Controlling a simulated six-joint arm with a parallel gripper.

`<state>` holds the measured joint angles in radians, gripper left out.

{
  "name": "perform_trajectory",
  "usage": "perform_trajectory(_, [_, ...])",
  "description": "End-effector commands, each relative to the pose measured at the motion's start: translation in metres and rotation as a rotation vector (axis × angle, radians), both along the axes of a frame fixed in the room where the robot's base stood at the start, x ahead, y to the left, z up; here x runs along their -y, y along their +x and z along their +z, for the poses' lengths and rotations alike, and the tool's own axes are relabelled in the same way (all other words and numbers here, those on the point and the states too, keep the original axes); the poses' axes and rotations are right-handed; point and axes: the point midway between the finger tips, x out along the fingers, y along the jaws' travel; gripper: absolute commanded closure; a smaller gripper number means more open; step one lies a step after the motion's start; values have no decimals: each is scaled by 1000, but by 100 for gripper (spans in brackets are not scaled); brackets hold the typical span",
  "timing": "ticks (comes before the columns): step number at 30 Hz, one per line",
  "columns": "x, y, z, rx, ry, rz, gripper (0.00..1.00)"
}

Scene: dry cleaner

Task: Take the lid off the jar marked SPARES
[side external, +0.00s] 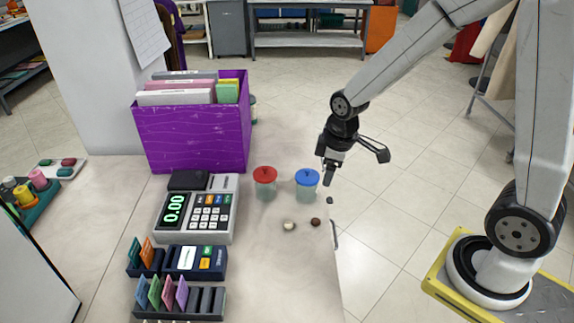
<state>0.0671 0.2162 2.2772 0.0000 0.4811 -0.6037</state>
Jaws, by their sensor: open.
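Two small clear jars stand near the right edge of the counter. One jar (265,190) has a red lid (265,174) with a small knob. The other jar (306,192) has a blue lid (307,177) with a small knob. Both lids sit on their jars. No label is readable on either jar, so I cannot tell which one is marked SPARES. My gripper (329,176) is open and empty. In the picture it appears just right of the blue-lidded jar, with its fingers pointing down; I cannot tell its exact distance from the jar.
A purple file box (192,134) stands behind the jars to the left. A cash register (197,215) and a card terminal (196,262) are to the left. A pale button (289,225) and a brown one (315,221) lie in front. The counter (280,280) is bare at the front.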

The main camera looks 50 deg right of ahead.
Motion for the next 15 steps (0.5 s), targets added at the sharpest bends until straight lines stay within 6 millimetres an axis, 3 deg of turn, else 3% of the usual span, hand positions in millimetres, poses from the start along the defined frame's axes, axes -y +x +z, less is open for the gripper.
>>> perform_trajectory(15, [42, 79, -19, -88, -84, 653, 32])
